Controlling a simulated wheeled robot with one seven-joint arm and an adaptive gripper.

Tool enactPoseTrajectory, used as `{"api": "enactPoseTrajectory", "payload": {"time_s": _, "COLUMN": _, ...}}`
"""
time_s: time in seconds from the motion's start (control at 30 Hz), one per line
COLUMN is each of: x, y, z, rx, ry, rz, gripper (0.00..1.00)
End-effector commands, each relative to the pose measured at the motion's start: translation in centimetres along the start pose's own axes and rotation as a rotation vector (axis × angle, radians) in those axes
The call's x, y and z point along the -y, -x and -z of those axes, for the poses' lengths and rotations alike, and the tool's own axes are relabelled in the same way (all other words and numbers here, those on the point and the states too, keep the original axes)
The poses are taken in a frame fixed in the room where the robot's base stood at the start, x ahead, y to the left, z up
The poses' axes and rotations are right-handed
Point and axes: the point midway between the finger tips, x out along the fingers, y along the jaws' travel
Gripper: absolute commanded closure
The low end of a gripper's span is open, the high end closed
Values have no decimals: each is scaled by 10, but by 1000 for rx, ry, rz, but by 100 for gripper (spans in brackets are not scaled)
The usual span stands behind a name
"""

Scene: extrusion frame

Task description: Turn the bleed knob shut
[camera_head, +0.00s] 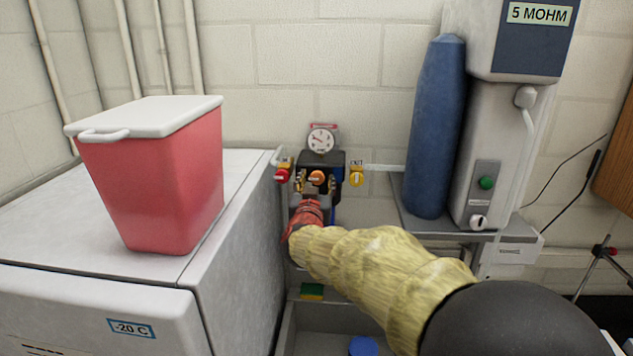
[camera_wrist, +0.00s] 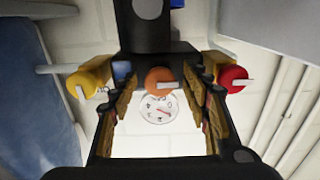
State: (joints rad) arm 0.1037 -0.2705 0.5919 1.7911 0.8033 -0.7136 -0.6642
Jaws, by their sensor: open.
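A valve block with three knobs is on the wall beneath a round gauge (camera_head: 320,140). The orange knob (camera_head: 317,178) is in the middle, the red knob (camera_head: 282,175) at left and the yellow knob (camera_head: 356,176) at right. I cannot read which one is the bleed knob. My gripper (camera_head: 315,188) is open in front of the orange knob. In the wrist view, the orange knob (camera_wrist: 158,80) with its pale pointer shows between the spread fingers of my gripper (camera_wrist: 161,88), with gaps on both sides. The yellow knob (camera_wrist: 82,84) and red knob (camera_wrist: 233,79) lie outside the fingers. I see no contact.
A red bin with a white lid (camera_head: 160,180) stands on a white freezer (camera_head: 245,185) at left. A blue cylinder (camera_head: 436,130) and a grey water unit (camera_head: 492,150) stand on a shelf at right. A pale pipe (camera_head: 383,168) runs right from the yellow knob.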

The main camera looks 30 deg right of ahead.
Motion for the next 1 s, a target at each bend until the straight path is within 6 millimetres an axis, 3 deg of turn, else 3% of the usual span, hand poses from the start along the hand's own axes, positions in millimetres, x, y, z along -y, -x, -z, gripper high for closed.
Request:
{"api": "enactPoseTrajectory", "payload": {"time_s": 0.17, "x": 0, "y": 0, "z": 0, "rx": 0, "ry": 0, "rz": 0, "gripper": 57}}
{"api": "enactPoseTrajectory", "payload": {"time_s": 0.83, "x": 0, "y": 0, "z": 0, "rx": 0, "ry": 0, "rz": 0, "gripper": 95}}
{"api": "enactPoseTrajectory", "payload": {"time_s": 1.0, "x": 0, "y": 0, "z": 0, "rx": -1, "ry": -6, "rz": 1, "gripper": 96}}
